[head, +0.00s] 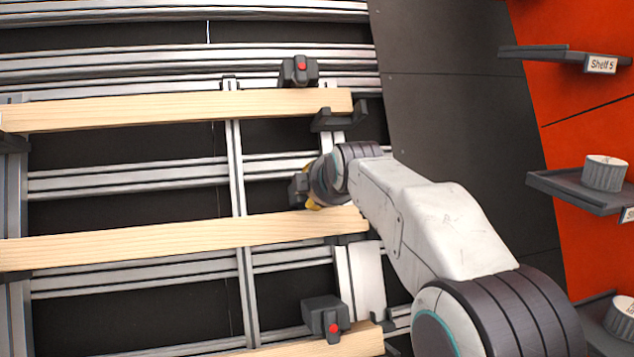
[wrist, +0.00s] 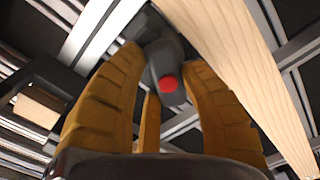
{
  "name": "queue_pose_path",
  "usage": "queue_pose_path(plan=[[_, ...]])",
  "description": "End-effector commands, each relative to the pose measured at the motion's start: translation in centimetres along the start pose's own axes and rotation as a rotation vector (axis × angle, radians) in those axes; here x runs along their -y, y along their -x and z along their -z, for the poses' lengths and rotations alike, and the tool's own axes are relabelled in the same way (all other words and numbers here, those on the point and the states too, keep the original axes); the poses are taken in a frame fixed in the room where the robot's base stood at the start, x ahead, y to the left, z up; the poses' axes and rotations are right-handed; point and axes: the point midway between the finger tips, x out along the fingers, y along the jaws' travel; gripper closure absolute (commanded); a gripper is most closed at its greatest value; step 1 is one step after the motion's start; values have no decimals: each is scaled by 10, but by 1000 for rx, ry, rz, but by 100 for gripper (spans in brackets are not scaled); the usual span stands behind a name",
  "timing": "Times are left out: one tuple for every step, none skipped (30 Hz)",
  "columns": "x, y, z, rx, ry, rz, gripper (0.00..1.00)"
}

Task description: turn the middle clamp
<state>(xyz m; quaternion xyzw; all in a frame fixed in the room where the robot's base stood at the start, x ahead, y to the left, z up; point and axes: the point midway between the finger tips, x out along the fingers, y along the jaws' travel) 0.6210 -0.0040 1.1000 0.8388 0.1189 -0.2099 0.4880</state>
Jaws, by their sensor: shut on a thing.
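The middle clamp (head: 297,189) is a dark grey block beside the middle wooden beam (head: 180,239), partly hidden by my wrist in the head view. In the wrist view the clamp (wrist: 166,62) shows a dark handle with a red button on its end. My gripper (wrist: 164,75) has its yellow fingers on both sides of this handle and is shut on it. In the head view only a bit of yellow finger shows at my gripper (head: 312,203); the exact contact is hidden there.
An upper clamp (head: 299,71) and a lower clamp (head: 325,317), both with red buttons, sit by the upper beam (head: 180,108) and lower beam (head: 350,343). Aluminium rails cross behind. Shelves (head: 580,192) with grey round parts stand on the orange wall at right.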

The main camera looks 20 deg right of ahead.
Motion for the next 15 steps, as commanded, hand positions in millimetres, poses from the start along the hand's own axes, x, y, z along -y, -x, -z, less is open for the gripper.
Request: queue_pose_path(plan=[[0,0,0,1,-44,2,94],[0,0,0,1,-72,2,94],[0,0,0,2,-110,2,94],[0,0,-1,2,-139,2,94],[1,0,-1,2,-167,2,94],[1,0,-1,3,-205,2,94],[1,0,-1,3,-233,1,94],[1,0,-2,2,-262,1,94],[1,0,-2,2,-299,0,94],[1,-1,-2,2,-327,0,94],[2,-1,-2,3,-355,0,94],[2,-1,-2,3,-391,0,94],[2,-1,-3,3,-417,0,94],[2,-1,-3,3,-442,0,94],[2,-1,-3,3,-476,0,94]])
